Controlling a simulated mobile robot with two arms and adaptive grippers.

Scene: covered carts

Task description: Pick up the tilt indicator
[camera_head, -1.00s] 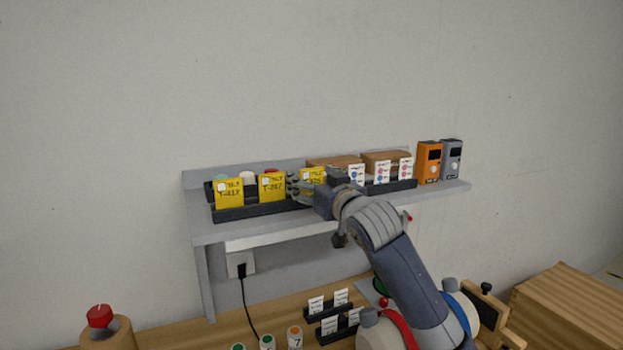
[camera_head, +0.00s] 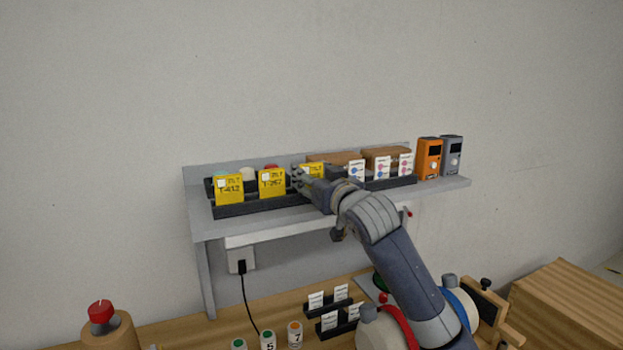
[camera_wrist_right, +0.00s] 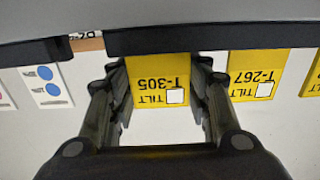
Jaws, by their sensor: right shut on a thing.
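Several yellow tilt indicators stand in a dark rack (camera_head: 262,206) on the left part of the grey shelf. The one marked T-305 (camera_head: 312,169) is rightmost and partly hidden by my right gripper (camera_head: 301,181). In the right wrist view, T-305 (camera_wrist_right: 158,84) appears upside down between the two fingers of my right gripper (camera_wrist_right: 161,75), which is shut on it. It is still at the rack. T-267 (camera_head: 271,184) and T-412 (camera_head: 228,188) stand to its left. T-267 also shows in the right wrist view (camera_wrist_right: 256,80). My left gripper is out of view.
White cards with coloured dots (camera_head: 382,168) stand in a rack just right of my gripper, with brown boxes (camera_head: 388,154) behind. An orange device (camera_head: 428,158) and a grey device (camera_head: 452,155) stand at the shelf's right end. Small card racks (camera_head: 328,308) stand below.

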